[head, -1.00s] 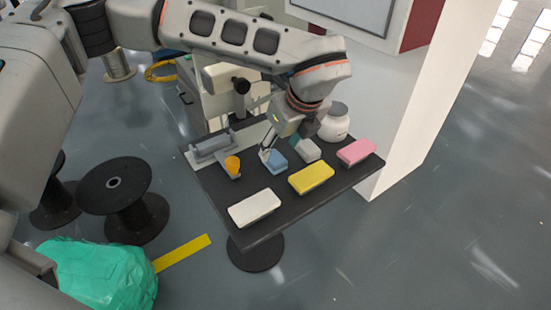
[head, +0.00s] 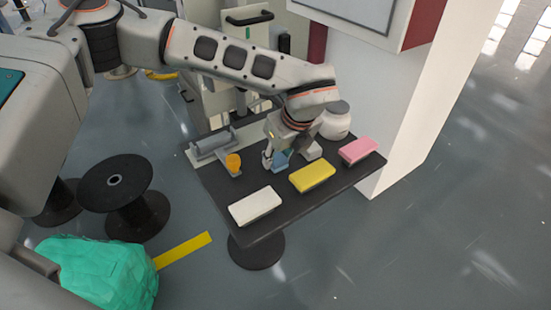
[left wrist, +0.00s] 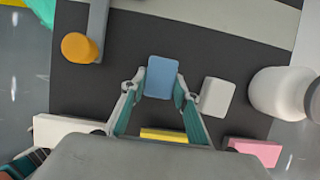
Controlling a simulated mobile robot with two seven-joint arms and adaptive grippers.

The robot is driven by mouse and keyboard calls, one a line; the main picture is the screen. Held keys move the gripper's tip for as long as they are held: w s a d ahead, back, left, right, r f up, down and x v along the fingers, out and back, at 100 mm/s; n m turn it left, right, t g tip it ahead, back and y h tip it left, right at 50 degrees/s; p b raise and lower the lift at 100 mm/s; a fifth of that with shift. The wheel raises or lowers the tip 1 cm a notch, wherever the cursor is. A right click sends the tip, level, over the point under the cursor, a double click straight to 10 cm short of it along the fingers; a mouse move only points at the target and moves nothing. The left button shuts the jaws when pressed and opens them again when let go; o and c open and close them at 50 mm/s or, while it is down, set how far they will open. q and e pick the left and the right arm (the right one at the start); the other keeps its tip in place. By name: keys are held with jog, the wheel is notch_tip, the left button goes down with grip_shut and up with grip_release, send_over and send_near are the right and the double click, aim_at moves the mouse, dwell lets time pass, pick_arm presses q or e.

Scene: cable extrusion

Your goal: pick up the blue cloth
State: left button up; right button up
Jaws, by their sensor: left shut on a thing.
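The blue cloth (head: 281,160) is a folded light-blue block at the middle of the dark table (head: 220,185). In the left wrist view the blue cloth (left wrist: 160,76) lies between the two fingertips. My left gripper (head: 275,160) comes down on it from above and is shut on it; in the left wrist view the fingers (left wrist: 159,92) touch its two sides. I cannot tell whether the cloth is clear of the table top. The gripper hides part of it in the head view. My right gripper is not in view.
A white cloth (head: 255,206), a yellow cloth (head: 312,176), a pink cloth (head: 358,150) and a grey-white block (head: 313,151) lie close by. A white jar (head: 336,124) stands behind. A roller fixture (head: 211,145) with an orange knob (head: 233,162) is at left.

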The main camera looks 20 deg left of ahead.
aim_at(278, 158)
pick_arm(q)
notch_tip(278, 158, up, 20)
jog(key=p, duration=0.1)
dwell(0.5)
dwell(0.5)
